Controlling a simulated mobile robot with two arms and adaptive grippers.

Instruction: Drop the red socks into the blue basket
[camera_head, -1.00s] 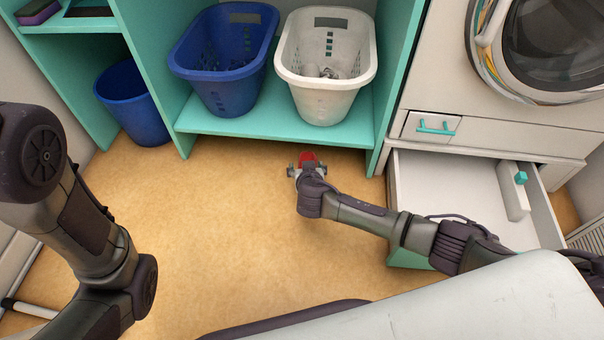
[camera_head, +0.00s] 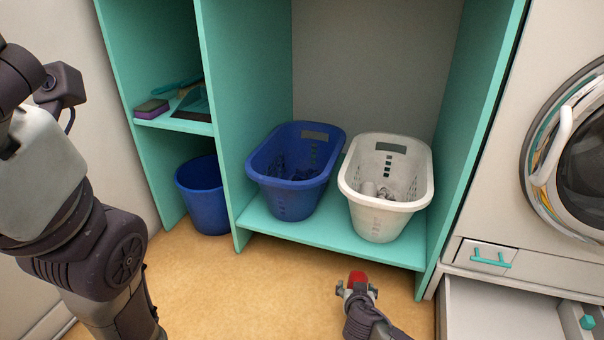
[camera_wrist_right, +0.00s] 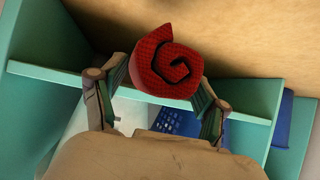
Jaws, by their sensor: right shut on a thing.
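The red socks (camera_wrist_right: 166,65) are a rolled bundle with a spiral end, held between the fingers of my right gripper (camera_wrist_right: 158,100) in the right wrist view. In the head view the right gripper (camera_head: 357,289) holds the red socks (camera_head: 357,278) over the floor, in front of the shelf and below the white basket. The blue basket (camera_head: 292,183) stands on the low shelf, left of the white basket, with dark items inside. It shows partly in the wrist view (camera_wrist_right: 180,122). My left arm is at the left edge of the head view; its gripper fingers are not clearly visible.
The white basket (camera_head: 385,222) holds light items. A blue bin (camera_head: 204,205) stands on the floor in the left bay. The teal shelf (camera_head: 335,236) has a raised front edge and side panels. An open drawer (camera_head: 500,308) is at the lower right. The floor before the shelf is clear.

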